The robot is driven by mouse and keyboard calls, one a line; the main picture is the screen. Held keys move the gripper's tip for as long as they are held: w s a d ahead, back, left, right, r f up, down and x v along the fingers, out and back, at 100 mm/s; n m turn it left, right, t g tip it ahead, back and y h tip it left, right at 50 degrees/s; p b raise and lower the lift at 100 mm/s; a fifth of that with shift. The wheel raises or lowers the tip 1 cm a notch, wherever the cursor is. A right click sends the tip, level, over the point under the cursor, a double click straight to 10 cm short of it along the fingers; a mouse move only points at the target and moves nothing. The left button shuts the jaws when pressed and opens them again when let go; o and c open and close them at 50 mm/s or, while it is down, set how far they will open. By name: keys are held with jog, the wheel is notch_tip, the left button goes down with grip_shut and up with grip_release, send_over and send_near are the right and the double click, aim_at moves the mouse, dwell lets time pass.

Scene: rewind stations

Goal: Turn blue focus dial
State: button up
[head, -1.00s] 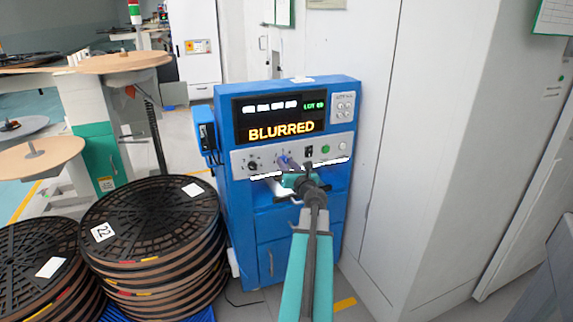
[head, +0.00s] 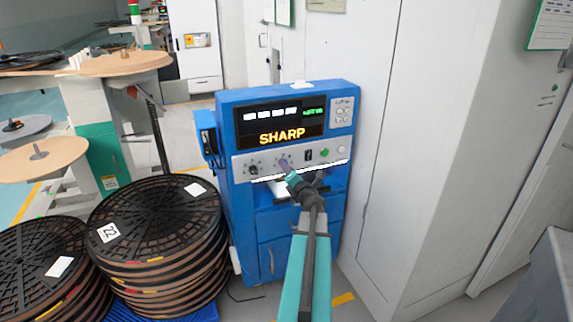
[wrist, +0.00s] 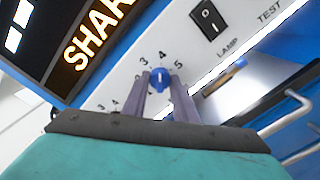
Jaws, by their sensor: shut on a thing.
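The blue focus dial (wrist: 159,77) is on the white panel of the blue machine (head: 290,199), with its white pointer line toward the 4 in the wrist view. My gripper (wrist: 162,88) has one finger on each side of the dial and is shut on it. In the head view my gripper (head: 284,164) reaches the panel and hides the dial. The machine's display (head: 281,134) reads SHARP in orange letters; part of that word also shows in the wrist view (wrist: 93,40).
A black LAMP rocker switch (wrist: 209,18) is right of the dial, and a black knob (head: 253,169) is to its left. A metal handle (wrist: 290,122) sticks out below the panel. Stacked black reels (head: 150,225) stand left of the machine; a white cabinet (head: 440,150) stands right.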

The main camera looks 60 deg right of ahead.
jog(key=shift+m+p, duration=0.35)
jog(key=shift+m, duration=0.25)
jog(key=o, duration=1.1)
jog(key=shift+c, duration=0.2)
jog(key=shift+a, duration=0.1)
jog(key=p+v, duration=0.2)
jog(key=v, duration=0.9)
